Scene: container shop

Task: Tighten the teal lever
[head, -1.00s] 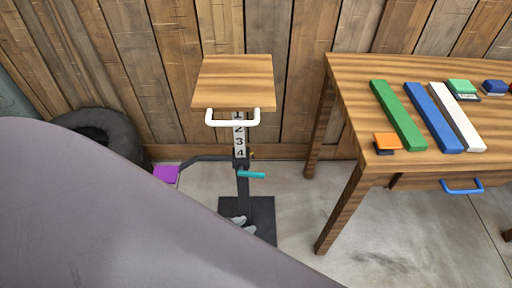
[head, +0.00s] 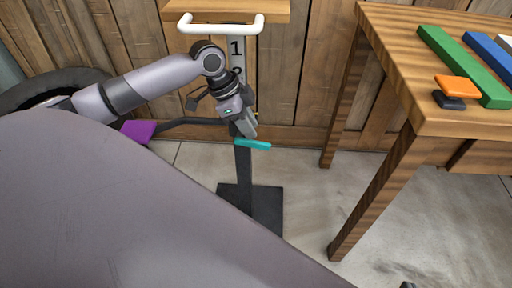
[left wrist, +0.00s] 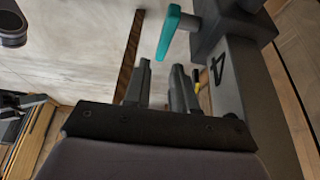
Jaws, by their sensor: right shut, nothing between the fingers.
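The teal lever (head: 253,144) sticks out to the right from the dark post of the stand, low on it. It also shows in the left wrist view (left wrist: 168,32), beyond the fingertips. My left gripper (head: 250,130) is just above the lever in the head view, in front of the post. In the left wrist view its two fingers (left wrist: 162,70) are apart with nothing between them. I cannot tell whether it touches the lever. My right gripper (head: 407,285) seems to be the small dark tip at the bottom edge; most of it is hidden.
The stand has a wooden top (head: 225,10), a white handle (head: 220,28) and a dark floor plate (head: 265,210). A purple pad (head: 138,130) is on a bent arm to its left. A wooden table (head: 395,50) with coloured bars stands right. A tyre (head: 40,88) lies left.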

